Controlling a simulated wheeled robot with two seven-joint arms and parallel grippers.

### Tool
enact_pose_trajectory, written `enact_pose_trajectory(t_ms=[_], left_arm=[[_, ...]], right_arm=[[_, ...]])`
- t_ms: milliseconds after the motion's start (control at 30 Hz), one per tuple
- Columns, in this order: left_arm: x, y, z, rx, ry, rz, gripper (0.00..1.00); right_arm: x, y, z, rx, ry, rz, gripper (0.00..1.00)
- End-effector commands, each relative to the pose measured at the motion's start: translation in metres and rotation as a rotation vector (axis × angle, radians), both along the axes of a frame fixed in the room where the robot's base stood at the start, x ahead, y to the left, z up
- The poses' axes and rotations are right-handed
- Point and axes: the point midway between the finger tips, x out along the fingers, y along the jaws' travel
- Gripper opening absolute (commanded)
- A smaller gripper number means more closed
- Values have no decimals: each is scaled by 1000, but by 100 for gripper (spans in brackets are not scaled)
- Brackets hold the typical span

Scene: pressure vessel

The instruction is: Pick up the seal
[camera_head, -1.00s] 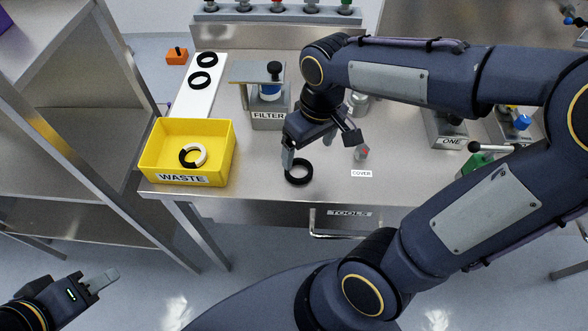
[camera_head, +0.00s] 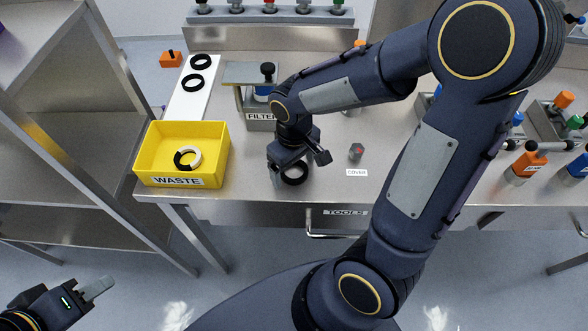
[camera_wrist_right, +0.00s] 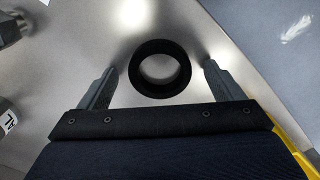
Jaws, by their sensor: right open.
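A black ring seal (camera_head: 294,174) lies flat on the steel table near its front edge, and my right gripper (camera_head: 287,176) is just over it, partly covering it in the head view. In the right wrist view the seal (camera_wrist_right: 160,69) lies between and slightly beyond the two fingertips of my right gripper (camera_wrist_right: 160,75), which is open and apart from the ring. Two more black rings (camera_head: 200,62) (camera_head: 193,83) lie on a white strip at the back left. My left gripper (camera_head: 97,288) is at the lower left, away from the table; its opening is unclear.
A small grey part with a red mark (camera_head: 356,151) stands to the right near the COVER label.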

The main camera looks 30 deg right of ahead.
Motion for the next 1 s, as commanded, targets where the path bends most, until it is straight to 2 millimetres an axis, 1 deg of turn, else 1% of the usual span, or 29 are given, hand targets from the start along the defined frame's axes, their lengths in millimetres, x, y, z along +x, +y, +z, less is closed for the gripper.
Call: enact_pose_trajectory(t_ms=[67, 433, 667, 767, 867, 967, 1000], left_arm=[[0, 0, 0, 0, 0, 0, 36], [0, 0, 0, 0, 0, 0, 36], [0, 0, 0, 0, 0, 0, 36], [0, 0, 1, 0, 0, 0, 36], [0, 0, 1, 0, 0, 0, 36], [0, 0, 3, 0, 0, 0, 36], [0, 0, 4, 0, 0, 0, 36]], right_arm=[[0, 0, 0, 0, 0, 0, 87], [0, 0, 0, 0, 0, 0, 39], [0, 0, 1, 0, -1, 0, 39], [1, 0, 5, 0, -2, 0, 39], [1, 0, 13, 0, -4, 0, 39], [1, 0, 27, 0, -6, 1, 39], [1, 0, 35, 2, -7, 1, 39]])
